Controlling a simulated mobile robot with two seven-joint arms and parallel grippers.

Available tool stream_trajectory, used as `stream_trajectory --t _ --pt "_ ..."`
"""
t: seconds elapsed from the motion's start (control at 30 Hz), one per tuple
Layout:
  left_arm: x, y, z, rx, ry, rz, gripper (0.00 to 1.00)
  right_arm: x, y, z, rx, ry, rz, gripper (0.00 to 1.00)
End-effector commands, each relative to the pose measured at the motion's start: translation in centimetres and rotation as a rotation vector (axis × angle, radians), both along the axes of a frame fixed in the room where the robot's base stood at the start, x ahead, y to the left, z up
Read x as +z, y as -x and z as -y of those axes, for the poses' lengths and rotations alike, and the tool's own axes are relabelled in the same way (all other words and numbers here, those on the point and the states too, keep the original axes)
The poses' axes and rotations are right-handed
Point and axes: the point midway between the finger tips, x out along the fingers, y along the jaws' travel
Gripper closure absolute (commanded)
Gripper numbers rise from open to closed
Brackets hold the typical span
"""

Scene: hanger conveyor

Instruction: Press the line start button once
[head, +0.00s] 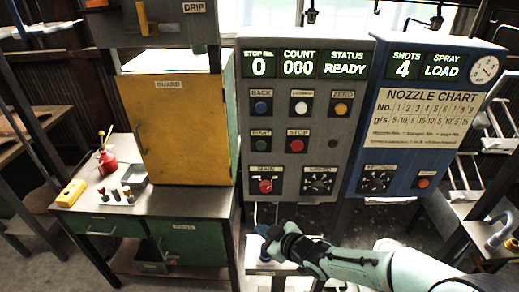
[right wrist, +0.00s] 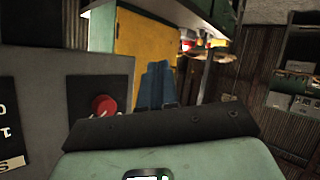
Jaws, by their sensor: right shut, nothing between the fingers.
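The grey control panel (head: 240,120) stands upright in the middle of the head view. A dark green button (head: 261,145) sits at its left under a small label that seems to read START. The red stop button (head: 297,146) is right of it. The display reads stop number 0, count 000, status READY. My right gripper (head: 263,230) is shut and empty, below the panel's lower edge and apart from the green button. Its blue fingers (right wrist: 157,75) show in the right wrist view. My left gripper is not in view.
A red knob (head: 265,186) is low on the panel; a red control (right wrist: 103,106) shows beside my gripper in the wrist view. Blue, white and yellow buttons are above. A blue nozzle panel (head: 420,150) stands right, a yellow guard (head: 185,130) and green bench (head: 190,245) left.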

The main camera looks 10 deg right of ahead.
Motion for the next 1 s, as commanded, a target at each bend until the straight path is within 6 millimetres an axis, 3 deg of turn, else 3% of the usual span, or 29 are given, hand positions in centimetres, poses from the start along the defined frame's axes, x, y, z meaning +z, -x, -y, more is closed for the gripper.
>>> stream_trajectory --t 0.03,0.2,0.4,0.6,1.0 --pt "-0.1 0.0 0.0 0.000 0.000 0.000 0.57 2.9 -0.2 -0.1 0.024 0.028 0.075 1.00" --pt "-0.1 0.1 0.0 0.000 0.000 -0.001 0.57 11.1 0.0 -0.3 0.097 0.128 0.293 1.00" --pt "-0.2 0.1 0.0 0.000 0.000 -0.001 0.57 18.1 1.4 -0.3 0.144 0.224 0.479 1.00" --pt "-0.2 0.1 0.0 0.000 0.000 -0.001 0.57 21.1 2.3 -0.2 0.162 0.269 0.559 1.00" --pt "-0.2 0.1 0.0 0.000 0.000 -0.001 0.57 21.3 2.3 -0.2 0.163 0.274 0.566 1.00"
